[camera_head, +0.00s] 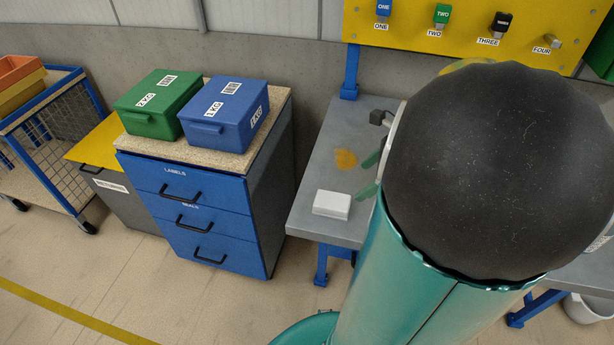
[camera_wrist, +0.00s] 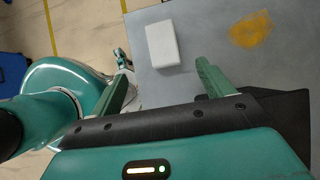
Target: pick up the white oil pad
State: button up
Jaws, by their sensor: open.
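The white oil pad (camera_head: 332,204) is a small white block lying on the grey table (camera_head: 312,222) near its left front corner. It also shows in the wrist view (camera_wrist: 162,44), beyond my fingertips and roughly between their lines. My gripper (camera_wrist: 167,75) is open and empty, with its two green fingers apart and not touching the pad. In the head view my gripper (camera_head: 369,175) is partly hidden behind my arm, with its green fingers just right of the pad.
An orange-yellow stain (camera_head: 346,159) marks the table behind the pad. A blue drawer cabinet (camera_head: 190,212) stands to the left with a green box (camera_head: 158,103) and a blue box (camera_head: 226,113) on top. A yellow panel (camera_head: 403,28) with numbered parts rises behind the table.

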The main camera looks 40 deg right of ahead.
send_near(330, 199)
jog(key=x, duration=0.4)
jog(key=shift+s+a+f, duration=0.2)
jog(key=shift+s+f, duration=0.1)
jog(key=shift+d+x, duration=0.15)
jog(key=shift+x, duration=1.2)
jog(key=shift+d+x, duration=0.1)
jog(key=shift+x, duration=1.3)
jog(key=shift+w, duration=0.1)
jog(key=c, duration=1.1)
jog(key=shift+o, duration=0.2)
jog(key=shift+r, duration=0.1)
jog(key=shift+r, duration=0.35)
notch_tip(330, 199, up, 3)
jog(key=shift+f, duration=0.1)
jog(key=s+d+r, duration=0.6)
jog(key=s+r, duration=0.3)
jog(key=s, duration=0.3)
jog(key=shift+s+r, duration=0.2)
jog(key=shift+s, duration=0.15)
